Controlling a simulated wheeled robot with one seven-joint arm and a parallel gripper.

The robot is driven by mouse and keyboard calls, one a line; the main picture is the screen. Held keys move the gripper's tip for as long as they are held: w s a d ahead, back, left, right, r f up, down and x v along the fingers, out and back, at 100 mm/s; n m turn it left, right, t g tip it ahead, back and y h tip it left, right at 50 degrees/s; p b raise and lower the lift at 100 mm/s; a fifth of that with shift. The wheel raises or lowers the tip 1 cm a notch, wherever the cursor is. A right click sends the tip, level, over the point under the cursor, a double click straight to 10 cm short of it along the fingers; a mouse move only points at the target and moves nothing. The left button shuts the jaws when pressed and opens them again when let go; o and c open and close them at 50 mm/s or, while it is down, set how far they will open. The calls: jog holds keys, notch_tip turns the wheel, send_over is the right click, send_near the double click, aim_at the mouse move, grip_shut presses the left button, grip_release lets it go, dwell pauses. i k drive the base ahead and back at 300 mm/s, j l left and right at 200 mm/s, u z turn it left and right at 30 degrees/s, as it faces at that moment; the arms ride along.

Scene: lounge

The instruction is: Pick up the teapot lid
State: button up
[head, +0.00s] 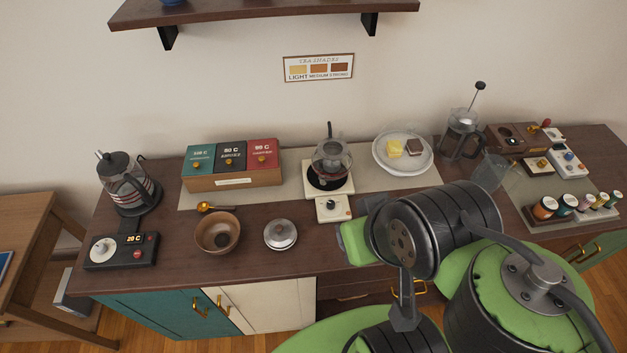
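A small round lid (281,236), pale and shiny with a dark knob on top, lies on the dark wooden counter near its front edge. It sits just right of a brown bowl (218,234). A glass teapot (332,158) with a dark upright handle stands on a small white burner (334,209) behind and to the right of the lid. My green and black arm reaches in from the lower right, and its nearest visible part is to the right of the lid, apart from it. I see no gripper fingers.
A box of coloured drawers (232,165) stands behind the bowl. An electric kettle (129,186) and its control base (120,251) are at left. A plate with food (404,167), a French press (461,137) and a rack of small jars (572,207) are at right.

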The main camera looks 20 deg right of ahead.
aim_at(280, 233)
jog(key=j+u, duration=0.4)
jog(key=i+j+u, duration=0.15)
jog(key=j+u, duration=0.2)
jog(key=j, duration=0.05)
